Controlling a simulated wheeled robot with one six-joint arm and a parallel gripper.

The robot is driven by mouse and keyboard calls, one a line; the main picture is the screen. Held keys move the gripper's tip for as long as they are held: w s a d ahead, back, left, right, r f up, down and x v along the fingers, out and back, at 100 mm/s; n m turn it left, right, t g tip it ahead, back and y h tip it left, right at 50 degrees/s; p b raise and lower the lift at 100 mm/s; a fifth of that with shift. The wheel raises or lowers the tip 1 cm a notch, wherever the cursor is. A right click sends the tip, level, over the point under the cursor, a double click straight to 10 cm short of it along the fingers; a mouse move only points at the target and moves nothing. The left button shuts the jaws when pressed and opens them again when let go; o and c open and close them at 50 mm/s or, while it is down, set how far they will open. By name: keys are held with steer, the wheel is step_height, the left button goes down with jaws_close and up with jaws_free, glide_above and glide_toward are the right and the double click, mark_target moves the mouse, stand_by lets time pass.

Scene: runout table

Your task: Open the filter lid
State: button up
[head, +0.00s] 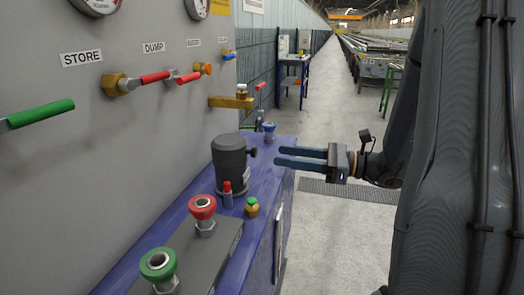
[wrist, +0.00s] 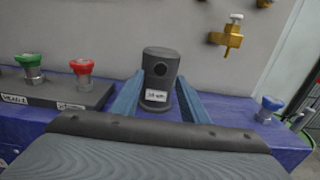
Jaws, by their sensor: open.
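The filter is a dark grey upright cylinder (head: 230,170) on the blue bench, also in the wrist view (wrist: 156,93). Its lid (head: 229,142) is a wider cap on top and looks closed. A dark round knob (head: 253,152) sticks out of the lid's side and faces my gripper; it shows in the wrist view (wrist: 160,69). A white label on the filter is too small to read. My gripper (head: 276,156) is open and empty, level, just right of the knob and apart from it. In the wrist view its blue fingers appear either side of the filter.
Red (head: 202,205) and green (head: 158,262) push-button valves stand nearer on the blue bench (head: 259,240). A small red-topped piece (head: 227,192) and a brass-green fitting (head: 251,207) sit close to the filter. A grey panel with valve levers rises at left. The aisle right of the bench is clear.

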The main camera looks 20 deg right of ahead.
mark_target(256, 151)
steer(key=shift+p+x, duration=0.45)
steer(key=shift+x, duration=2.85)
steer(key=shift+w, duration=0.1)
jaws_close()
